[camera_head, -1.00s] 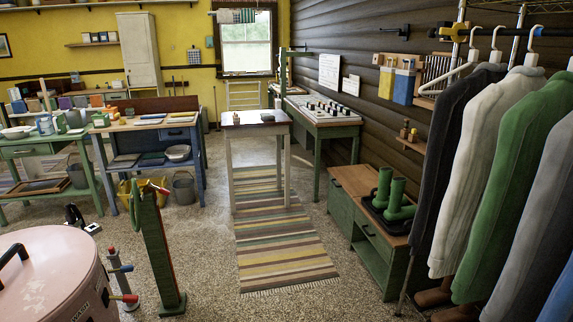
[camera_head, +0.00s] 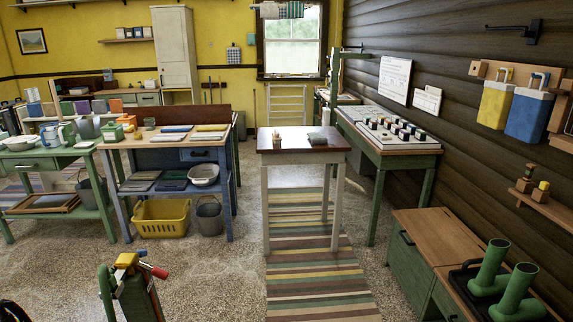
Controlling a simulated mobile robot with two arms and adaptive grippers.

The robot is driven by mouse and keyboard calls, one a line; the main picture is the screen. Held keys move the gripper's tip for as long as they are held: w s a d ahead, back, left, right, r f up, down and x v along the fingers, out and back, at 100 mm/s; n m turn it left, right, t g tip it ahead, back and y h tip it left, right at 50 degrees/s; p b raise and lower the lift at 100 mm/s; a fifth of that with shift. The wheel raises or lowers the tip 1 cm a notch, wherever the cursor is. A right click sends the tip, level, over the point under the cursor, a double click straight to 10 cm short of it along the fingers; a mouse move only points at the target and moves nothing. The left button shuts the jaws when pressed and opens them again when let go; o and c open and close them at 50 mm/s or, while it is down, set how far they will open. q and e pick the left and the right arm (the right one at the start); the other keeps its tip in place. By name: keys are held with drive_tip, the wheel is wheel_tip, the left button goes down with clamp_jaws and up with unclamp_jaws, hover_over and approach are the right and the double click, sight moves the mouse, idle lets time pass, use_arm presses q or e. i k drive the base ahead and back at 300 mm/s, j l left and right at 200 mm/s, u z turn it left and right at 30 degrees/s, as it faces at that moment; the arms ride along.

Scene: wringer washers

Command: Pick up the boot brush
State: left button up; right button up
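No boot brush can be made out for certain. A thin upright item (camera_head: 276,137) stands on the same tabletop, farther left. Green boots (camera_head: 490,270) stand in a black tray on the low wooden-topped bench (camera_head: 428,232) at the right. Neither of my grippers shows in the head view.
A striped rug (camera_head: 315,292) runs under the small table. A green post with a red-tipped handle (camera_head: 130,285) stands at the lower left. A blue workbench (camera_head: 175,143) with a yellow basket (camera_head: 160,219) under it stands behind. Speckled floor is clear left of the rug.

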sight(277, 138)
drive_tip(key=i+l, duration=0.15)
drive_tip(key=i, duration=0.9)
drive_tip(key=i+l+z, duration=0.15)
drive_tip(key=i, duration=0.9)
